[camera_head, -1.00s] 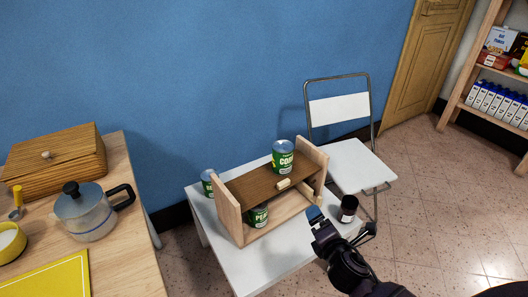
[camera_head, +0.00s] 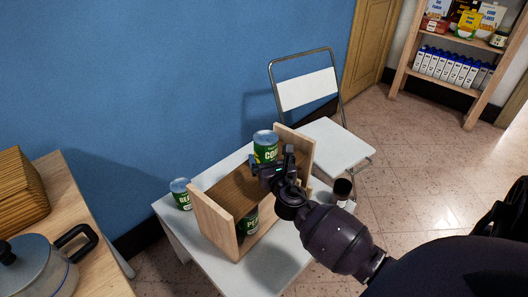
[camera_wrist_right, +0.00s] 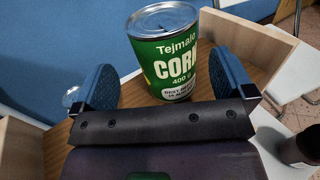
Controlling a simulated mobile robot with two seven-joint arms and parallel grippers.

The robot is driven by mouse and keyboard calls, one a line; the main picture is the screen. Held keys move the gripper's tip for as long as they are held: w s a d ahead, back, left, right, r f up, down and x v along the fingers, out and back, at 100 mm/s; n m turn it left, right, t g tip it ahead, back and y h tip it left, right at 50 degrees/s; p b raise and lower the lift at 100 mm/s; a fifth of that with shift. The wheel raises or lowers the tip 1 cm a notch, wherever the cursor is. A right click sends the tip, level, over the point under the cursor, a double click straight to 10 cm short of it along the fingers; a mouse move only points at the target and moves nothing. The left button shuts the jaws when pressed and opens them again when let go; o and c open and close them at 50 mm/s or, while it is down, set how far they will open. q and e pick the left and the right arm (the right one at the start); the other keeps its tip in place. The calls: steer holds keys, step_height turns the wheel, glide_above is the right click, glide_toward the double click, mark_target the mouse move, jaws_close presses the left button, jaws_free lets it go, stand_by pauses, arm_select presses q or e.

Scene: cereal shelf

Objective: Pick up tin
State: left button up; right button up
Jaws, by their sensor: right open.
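A green corn tin (camera_head: 265,147) with a silver lid stands upright on the top board of the small wooden shelf (camera_head: 218,228). My right gripper (camera_head: 270,166) is open close in front of it. In the right wrist view the corn tin (camera_wrist_right: 165,52) stands ahead, between the two spread blue fingers (camera_wrist_right: 162,88), its lower part hidden by the gripper body. I cannot tell whether a finger touches it. Another green tin (camera_head: 181,194) stands on the white table left of the shelf. A further green tin (camera_head: 247,224) sits under the top board. My left gripper is not in view.
The shelf's side panels (camera_head: 295,150) rise on either side of the top board. A dark-capped jar (camera_head: 342,190) stands right of the shelf. A white folding chair (camera_head: 325,140) is behind. A wooden table with a pot (camera_head: 40,270) is at left.

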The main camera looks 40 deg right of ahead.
mark_target(266, 138)
steer(key=b+x, duration=0.1)
steer(key=x, duration=0.4)
steer(key=shift+d+f, duration=0.15)
steer(key=shift+d, duration=0.1)
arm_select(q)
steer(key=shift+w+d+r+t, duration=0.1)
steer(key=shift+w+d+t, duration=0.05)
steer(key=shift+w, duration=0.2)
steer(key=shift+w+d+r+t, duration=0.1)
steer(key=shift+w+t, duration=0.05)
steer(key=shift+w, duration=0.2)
arm_select(e)
steer(key=shift+w+d, duration=0.15)
steer(key=shift+w, duration=0.05)
